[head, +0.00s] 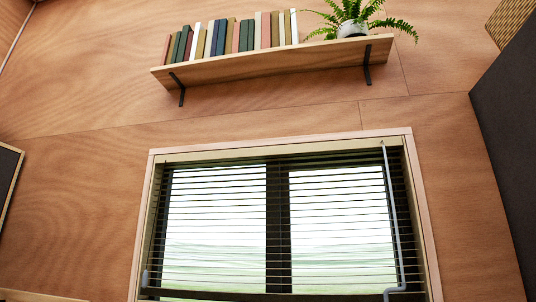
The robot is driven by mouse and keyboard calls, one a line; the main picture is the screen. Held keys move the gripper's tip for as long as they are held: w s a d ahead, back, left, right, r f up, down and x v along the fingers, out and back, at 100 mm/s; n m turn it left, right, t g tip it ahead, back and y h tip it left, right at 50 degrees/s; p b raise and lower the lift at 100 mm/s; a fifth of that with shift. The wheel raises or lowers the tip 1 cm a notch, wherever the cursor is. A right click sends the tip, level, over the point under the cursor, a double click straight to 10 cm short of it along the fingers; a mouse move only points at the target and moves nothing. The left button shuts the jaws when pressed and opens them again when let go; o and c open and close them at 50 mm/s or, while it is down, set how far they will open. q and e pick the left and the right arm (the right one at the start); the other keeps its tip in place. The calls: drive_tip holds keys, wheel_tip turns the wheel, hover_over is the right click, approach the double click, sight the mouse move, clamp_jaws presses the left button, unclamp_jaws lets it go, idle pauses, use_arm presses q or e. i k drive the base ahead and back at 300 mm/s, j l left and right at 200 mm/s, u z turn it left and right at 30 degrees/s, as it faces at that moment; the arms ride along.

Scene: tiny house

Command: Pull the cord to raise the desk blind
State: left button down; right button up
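The desk blind (220,222) hangs inside a wooden window frame (140,225) in the lower middle of the head view. Its slats are spread over nearly the full visible height of the window, with bright daylight between them. A thin pale grey cord (391,205) hangs from the top right of the blind down along its right side. Near the bottom of the view it bends to the left. A short grey piece (145,278) shows at the blind's lower left edge. Neither of my grippers is in view.
A wooden shelf (275,62) on black brackets is on the wall above the window. It holds a row of books (228,36) and a potted fern (352,27). A dark panel (508,130) stands at the right edge. A dark framed board (8,178) is at the left edge.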

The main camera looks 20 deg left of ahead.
sight(145, 277)
drive_tip(key=j+u, duration=0.1)
drive_tip(key=u, duration=0.35)
drive_tip(key=j+u, duration=0.1)
drive_tip(key=u, duration=0.35)
drive_tip(key=i+u, duration=0.1)
drive_tip(key=u, duration=0.35)
